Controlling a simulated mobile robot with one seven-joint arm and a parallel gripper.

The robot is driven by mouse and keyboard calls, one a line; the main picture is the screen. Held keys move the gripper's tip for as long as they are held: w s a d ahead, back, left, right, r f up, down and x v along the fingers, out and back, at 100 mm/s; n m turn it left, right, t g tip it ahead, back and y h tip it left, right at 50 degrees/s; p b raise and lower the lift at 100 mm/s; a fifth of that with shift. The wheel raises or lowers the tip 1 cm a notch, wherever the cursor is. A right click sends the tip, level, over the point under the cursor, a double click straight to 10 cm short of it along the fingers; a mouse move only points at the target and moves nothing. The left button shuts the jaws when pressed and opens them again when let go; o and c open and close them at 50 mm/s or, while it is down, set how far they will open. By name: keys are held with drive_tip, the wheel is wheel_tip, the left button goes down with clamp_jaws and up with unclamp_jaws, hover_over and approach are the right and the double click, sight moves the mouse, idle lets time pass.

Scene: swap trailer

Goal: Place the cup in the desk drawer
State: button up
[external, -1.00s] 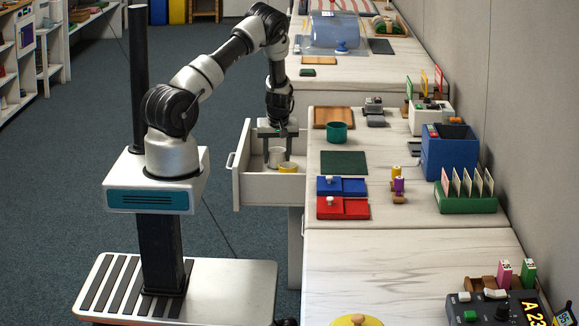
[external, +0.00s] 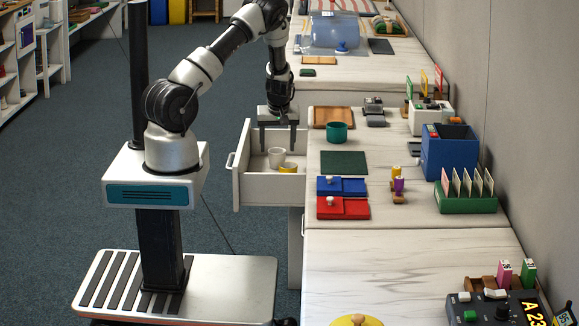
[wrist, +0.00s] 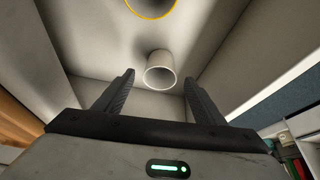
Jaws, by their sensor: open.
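The white cup (external: 276,157) stands inside the pulled-out desk drawer (external: 268,190), beside a yellow-rimmed white round container (external: 289,168). My gripper (external: 279,150) is open and empty above the drawer, with its fingers spread wide. In the wrist view the cup (wrist: 159,70) shows beyond and between the two open fingers, apart from them. The yellow rim (wrist: 150,10) shows at the top edge of that view.
On the desk next to the drawer are a green cup (external: 337,132), a dark green mat (external: 343,162), a wooden tray (external: 328,117) and blue (external: 342,186) and red (external: 342,207) boxes. Drawer walls surround the space below my gripper.

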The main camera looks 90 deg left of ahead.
drive_tip(key=p+v, duration=0.1)
drive_tip(key=v, duration=0.6)
